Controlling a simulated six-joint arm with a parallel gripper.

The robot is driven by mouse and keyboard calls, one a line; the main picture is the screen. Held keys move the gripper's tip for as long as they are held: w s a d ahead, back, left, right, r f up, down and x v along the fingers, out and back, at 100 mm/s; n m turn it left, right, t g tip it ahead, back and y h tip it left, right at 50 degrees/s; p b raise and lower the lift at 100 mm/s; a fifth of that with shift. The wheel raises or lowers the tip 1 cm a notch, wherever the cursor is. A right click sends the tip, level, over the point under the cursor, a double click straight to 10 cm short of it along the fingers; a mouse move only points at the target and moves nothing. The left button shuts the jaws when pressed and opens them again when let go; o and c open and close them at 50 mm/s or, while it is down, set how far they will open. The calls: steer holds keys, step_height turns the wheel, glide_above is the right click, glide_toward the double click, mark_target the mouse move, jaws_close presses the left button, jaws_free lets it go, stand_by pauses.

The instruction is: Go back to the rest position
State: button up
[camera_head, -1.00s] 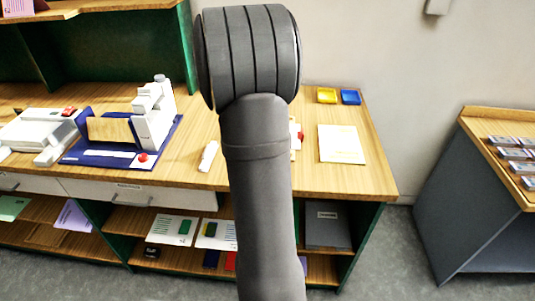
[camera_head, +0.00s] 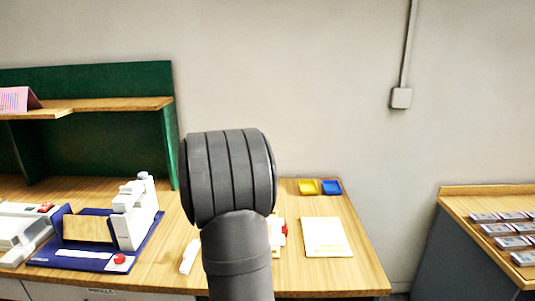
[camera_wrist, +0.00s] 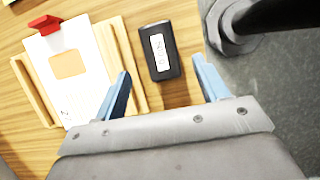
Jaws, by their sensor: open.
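My gripper (camera_wrist: 162,68) shows in the wrist view with its two blue fingers spread apart, open and with nothing touching them that I can see. A black box with a white label (camera_wrist: 161,52) lies on the wooden table beyond the gap between the fingers. In the head view my dark grey arm rises in front of the table, and the gripper itself is not visible there.
A white sheet with a red clip (camera_wrist: 70,66) lies on wooden rails left of the box. A second table (camera_head: 455,240) stands right.

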steer(key=x, duration=0.7)
steer(key=shift+r, duration=1.75)
